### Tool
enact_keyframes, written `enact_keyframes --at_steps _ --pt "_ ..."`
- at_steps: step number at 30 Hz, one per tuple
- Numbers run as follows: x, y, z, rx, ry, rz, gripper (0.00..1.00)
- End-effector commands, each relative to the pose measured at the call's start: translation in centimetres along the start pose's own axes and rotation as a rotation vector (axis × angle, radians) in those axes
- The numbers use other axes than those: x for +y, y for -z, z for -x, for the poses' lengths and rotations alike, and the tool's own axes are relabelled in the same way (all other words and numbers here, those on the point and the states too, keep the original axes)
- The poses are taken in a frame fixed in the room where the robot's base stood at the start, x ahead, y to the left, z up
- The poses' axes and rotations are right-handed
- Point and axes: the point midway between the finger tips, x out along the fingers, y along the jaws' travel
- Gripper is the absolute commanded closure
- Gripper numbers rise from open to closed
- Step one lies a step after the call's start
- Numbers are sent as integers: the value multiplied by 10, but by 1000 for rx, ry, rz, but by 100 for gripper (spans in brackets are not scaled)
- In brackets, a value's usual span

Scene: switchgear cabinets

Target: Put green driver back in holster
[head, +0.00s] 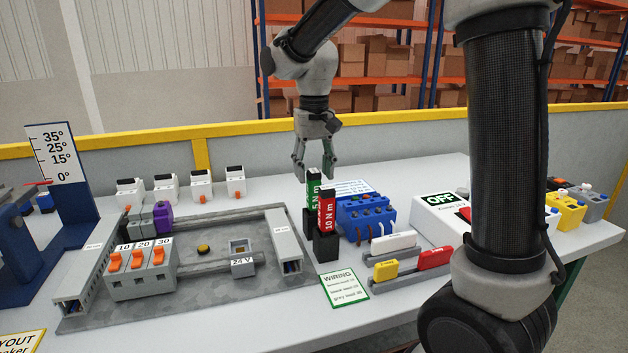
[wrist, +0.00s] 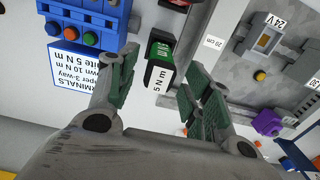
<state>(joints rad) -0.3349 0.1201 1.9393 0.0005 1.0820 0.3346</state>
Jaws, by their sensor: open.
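The green driver (head: 314,188), marked 5 N m, stands upright in a black holster (head: 308,219) right behind the red driver (head: 327,208), marked 10 N m. The red driver stands in its own black holster (head: 326,247). How deep the green driver sits cannot be told. My gripper (head: 313,169) points down at the top of the green driver. In the wrist view my gripper (wrist: 163,68) is open, and the green driver (wrist: 160,52) shows between its fingers, with no clear contact. The red driver is not clear in the wrist view.
A blue terminal block (head: 365,217) stands close on the right, with a white OFF box (head: 440,215) beyond it. Left is a grey panel with breakers (head: 140,270) and a 24 V box (head: 242,262). A wiring card (head: 343,288) lies in front.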

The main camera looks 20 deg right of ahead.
Motion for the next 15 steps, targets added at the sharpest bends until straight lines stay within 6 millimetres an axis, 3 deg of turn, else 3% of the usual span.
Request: enact_keyframes --at_steps 3,9,15 --pt "0 1 29 4 2 0 50" --pt "0 0 69 3 1 0 50" --pt "0 0 87 1 0 0 50"
